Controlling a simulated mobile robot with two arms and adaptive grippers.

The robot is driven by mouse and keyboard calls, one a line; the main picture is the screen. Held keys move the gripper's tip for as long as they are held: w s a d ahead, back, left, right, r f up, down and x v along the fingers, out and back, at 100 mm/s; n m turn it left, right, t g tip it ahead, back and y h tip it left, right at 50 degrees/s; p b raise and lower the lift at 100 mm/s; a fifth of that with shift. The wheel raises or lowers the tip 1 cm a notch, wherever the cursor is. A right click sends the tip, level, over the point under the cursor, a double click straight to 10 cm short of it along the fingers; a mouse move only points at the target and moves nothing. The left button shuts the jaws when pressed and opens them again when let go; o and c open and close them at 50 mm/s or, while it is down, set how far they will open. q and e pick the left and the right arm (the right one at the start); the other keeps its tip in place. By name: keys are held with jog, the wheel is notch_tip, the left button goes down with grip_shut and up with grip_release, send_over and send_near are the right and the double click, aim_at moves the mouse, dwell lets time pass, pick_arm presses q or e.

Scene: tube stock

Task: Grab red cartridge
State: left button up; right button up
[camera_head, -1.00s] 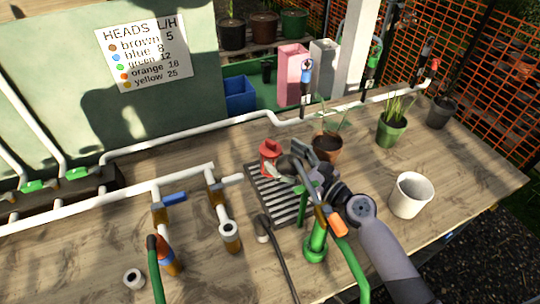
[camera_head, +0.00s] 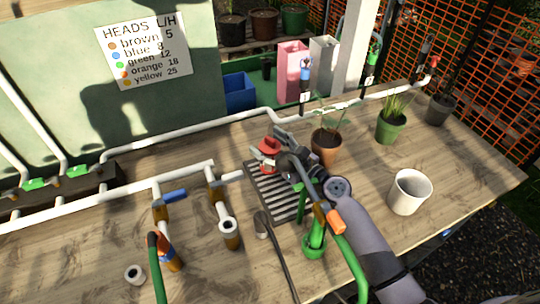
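The red cartridge (camera_head: 268,146) stands upright at the back left part of a dark slotted grate (camera_head: 285,208) on the wooden bench. My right gripper (camera_head: 271,156) reaches in from the lower right and is at the cartridge. Its fingers are spread, one on the back right side and one at the front left, with the cartridge between them. I cannot tell whether either finger touches it. The lower part of the cartridge is partly hidden by the gripper. My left gripper is not in view.
A green pipe fitting (camera_head: 315,244) and an orange-tipped hose (camera_head: 334,221) lie close to my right arm. A potted plant (camera_head: 326,148) stands just right of the gripper, and a white cup (camera_head: 409,192) farther right. White pipes (camera_head: 130,191) cross the left of the bench.

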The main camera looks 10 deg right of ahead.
jog(key=c, duration=1)
jog(key=shift+r, duration=0.1)
